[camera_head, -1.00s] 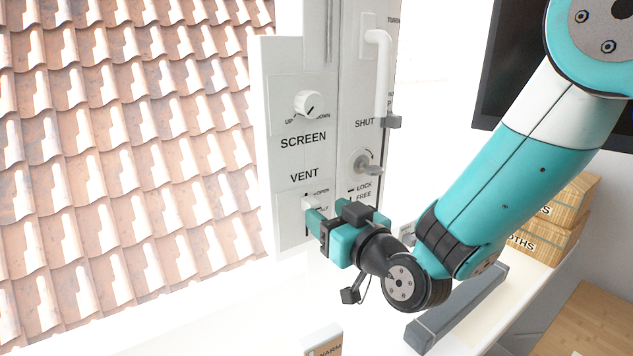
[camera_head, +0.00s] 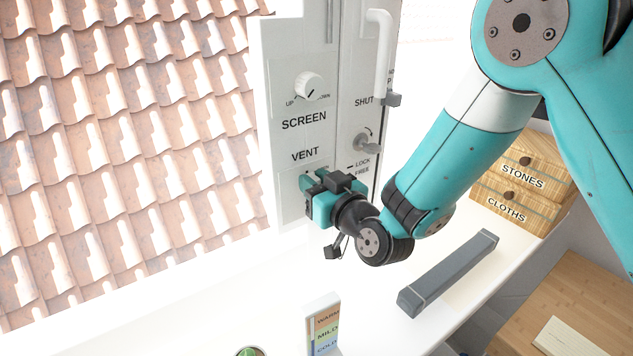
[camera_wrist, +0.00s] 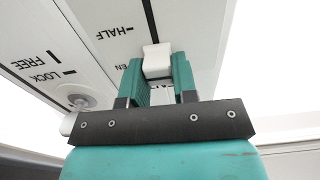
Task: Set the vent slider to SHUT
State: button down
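The vent slider's white knob (camera_wrist: 157,62) shows between my two fingers in the wrist view, where the picture is upside down. It sits beside the partly covered OPEN label (camera_wrist: 125,67), with the HALF label (camera_wrist: 113,33) farther along the dark slot (camera_wrist: 149,15). My gripper (camera_wrist: 159,75) has a teal finger on each side of the knob, with no clear gap, so it looks shut on it. In the head view my gripper (camera_head: 308,184) is at the panel below the word VENT (camera_head: 305,155) and hides the knob. The slider's SHUT mark is not visible.
The screen knob (camera_head: 308,86) is above the vent panel. A small knob with LOCK and FREE marks (camera_head: 365,142) and a white handle (camera_head: 382,60) are to its right. A grey bar (camera_head: 447,273), a colour-banded card (camera_head: 322,325) and wooden boxes (camera_head: 522,180) stand on the desk.

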notch_tip(320, 180, down, 8)
jog(key=b, duration=0.8)
jog(key=shift+r, duration=0.2)
jog(key=c, duration=0.9)
grip_release()
jog(key=shift+s+d, duration=0.1)
jog(key=shift+s, duration=0.05)
jog(key=shift+b+v, duration=8.55)
jog(key=shift+b, duration=2.8)
